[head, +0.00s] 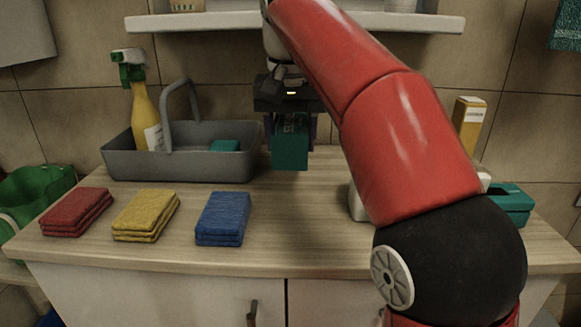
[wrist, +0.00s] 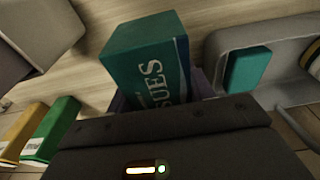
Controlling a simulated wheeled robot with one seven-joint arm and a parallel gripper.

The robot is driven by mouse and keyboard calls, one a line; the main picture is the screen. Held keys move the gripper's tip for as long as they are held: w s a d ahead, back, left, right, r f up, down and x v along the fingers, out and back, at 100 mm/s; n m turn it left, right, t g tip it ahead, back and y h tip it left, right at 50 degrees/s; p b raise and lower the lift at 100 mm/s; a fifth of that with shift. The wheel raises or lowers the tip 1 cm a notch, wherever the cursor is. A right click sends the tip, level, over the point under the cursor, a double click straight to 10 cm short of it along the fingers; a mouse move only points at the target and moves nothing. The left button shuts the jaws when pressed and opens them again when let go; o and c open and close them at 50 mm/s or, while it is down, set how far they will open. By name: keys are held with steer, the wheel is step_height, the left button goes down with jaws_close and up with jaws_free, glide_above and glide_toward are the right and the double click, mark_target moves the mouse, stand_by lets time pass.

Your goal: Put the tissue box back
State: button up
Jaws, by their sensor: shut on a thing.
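My gripper (head: 290,118) is shut on a teal tissue box (head: 290,150) near the middle of the head view. The box hangs below the fingers, over the rear of the counter and just right of the grey caddy. In the wrist view the tissue box (wrist: 148,62) fills the centre, with pale lettering on its side. The fingers are mostly hidden there by the gripper body. I cannot tell whether the box touches the counter.
The grey caddy (head: 125,164) holds a yellow spray bottle (head: 145,117) and a teal block (head: 225,146). Red (head: 75,211), yellow (head: 146,214) and blue (head: 222,217) sponge stacks line the front left. A wall shelf (head: 230,20) hangs above. A teal container (head: 512,202) stands at right. Centre front is clear.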

mark_target(291, 185)
steer(key=shift+f, duration=3)
steer(key=shift+f, duration=0.15)
steer(key=o, duration=1)
